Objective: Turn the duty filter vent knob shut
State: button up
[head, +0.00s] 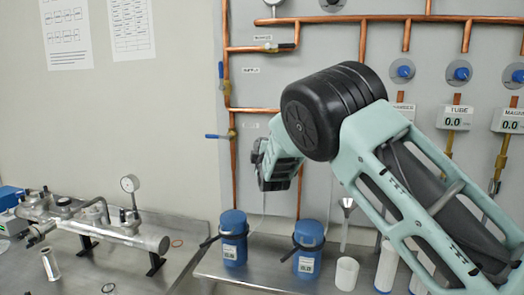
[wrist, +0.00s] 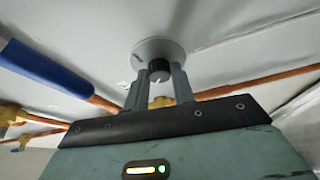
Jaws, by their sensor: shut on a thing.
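In the wrist view a small black knob (wrist: 160,67) sits on a round pale grey plate (wrist: 160,46) on the panel. A white mark shows on the knob. My gripper (wrist: 161,77) is shut on this knob, one finger on each side. In the head view my gripper (head: 270,168) is up against the grey panel, beside a copper pipe, and the knob is hidden behind it and my arm. I cannot read the label by the knob or tell which way it is turned.
A blue valve lever (wrist: 45,69) and copper pipe (wrist: 262,81) run close to my gripper. Two blue-lidded containers (head: 232,238) (head: 309,248) stand on the bench below. Blue knobs (head: 402,71) line the panel at right. A metal manifold (head: 95,228) lies on the left table.

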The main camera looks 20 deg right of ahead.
jog(key=o, duration=1)
jog(key=shift+s, duration=0.1)
jog(key=s+a+f+b, duration=0.1)
jog(key=s+b, duration=0.3)
jog(key=s, duration=1.3)
jog(key=shift+a+b, duration=0.3)
jog(key=shift+a, duration=0.4)
jog(key=shift+f, duration=0.15)
jog(key=s+a+f+m+g+y, duration=0.25)
jog(key=s+a+f+g, duration=0.3)
jog(key=s, duration=0.35)
jog(key=s+a+f+m+g+y, duration=0.1)
jog(key=s+a+f+g+y, duration=0.4)
jog(key=s, duration=0.3)
jog(key=s+d+f+m+g+h, duration=0.1)
jog(key=s+g, duration=0.3)
jog(key=s, duration=0.8)
jog(key=s+d+f+m+g+h, duration=0.2)
jog(key=s+g+h, duration=0.1)
jog(key=s, duration=0.9)
jog(key=shift+f+g, duration=0.4)
jog(key=shift+g, duration=0.15)
